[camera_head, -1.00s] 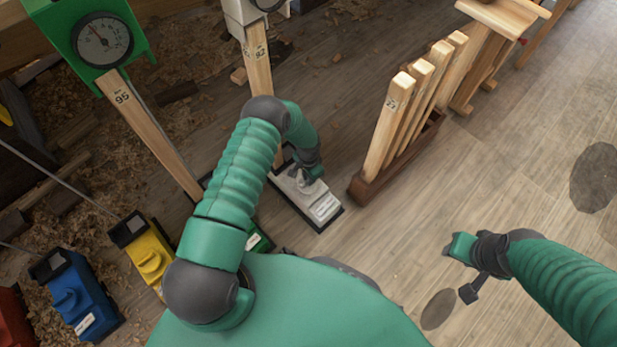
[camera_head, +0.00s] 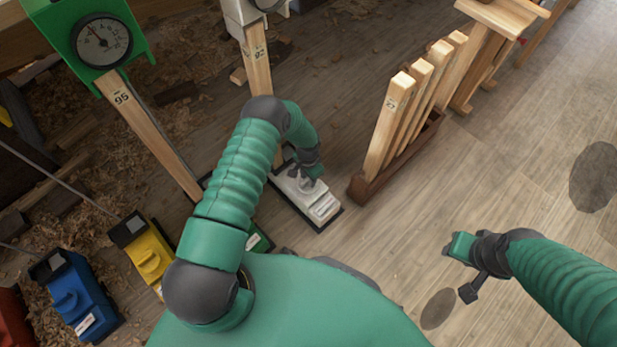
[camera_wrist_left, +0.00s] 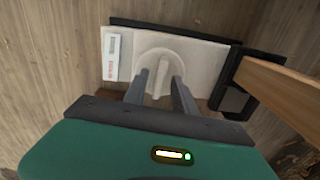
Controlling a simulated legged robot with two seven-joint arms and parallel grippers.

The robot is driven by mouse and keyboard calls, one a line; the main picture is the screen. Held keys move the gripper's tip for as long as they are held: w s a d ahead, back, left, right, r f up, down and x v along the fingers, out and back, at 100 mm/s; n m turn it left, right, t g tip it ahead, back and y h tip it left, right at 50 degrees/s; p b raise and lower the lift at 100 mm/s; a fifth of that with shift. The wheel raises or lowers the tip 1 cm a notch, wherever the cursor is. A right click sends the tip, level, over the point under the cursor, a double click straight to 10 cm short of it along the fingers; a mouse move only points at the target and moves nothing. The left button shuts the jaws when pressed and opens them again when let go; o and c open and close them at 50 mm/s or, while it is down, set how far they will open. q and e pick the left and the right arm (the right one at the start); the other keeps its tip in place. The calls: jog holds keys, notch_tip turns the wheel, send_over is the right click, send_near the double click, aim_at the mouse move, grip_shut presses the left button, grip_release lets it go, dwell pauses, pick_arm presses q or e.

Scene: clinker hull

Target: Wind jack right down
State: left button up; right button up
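The white jack (camera_head: 323,208) stands on the floor in the middle of the head view, on a dark base at the foot of a wooden post marked 92 (camera_head: 258,70). In the left wrist view its pale top (camera_wrist_left: 200,52) carries a round knob with a raised ridge (camera_wrist_left: 159,77). My left gripper (camera_head: 309,177) is down at this knob. In the wrist view its two grey fingers (camera_wrist_left: 160,85) stand either side of the ridge, with a gap visible on each side.
Yellow (camera_head: 150,257) and blue (camera_head: 75,300) jacks stand at the left, with a red one partly in view. A green dial gauge (camera_head: 100,40) tops a post marked 95. A brown rack (camera_head: 368,187) of upright wooden pieces stands right of the white jack. The right floor is clear.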

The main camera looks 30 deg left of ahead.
pick_arm(q)
notch_tip(320, 180, up, 17)
jog(key=p, duration=0.7)
jog(key=shift+f+p, duration=0.15)
jog(key=shift+p, duration=0.2)
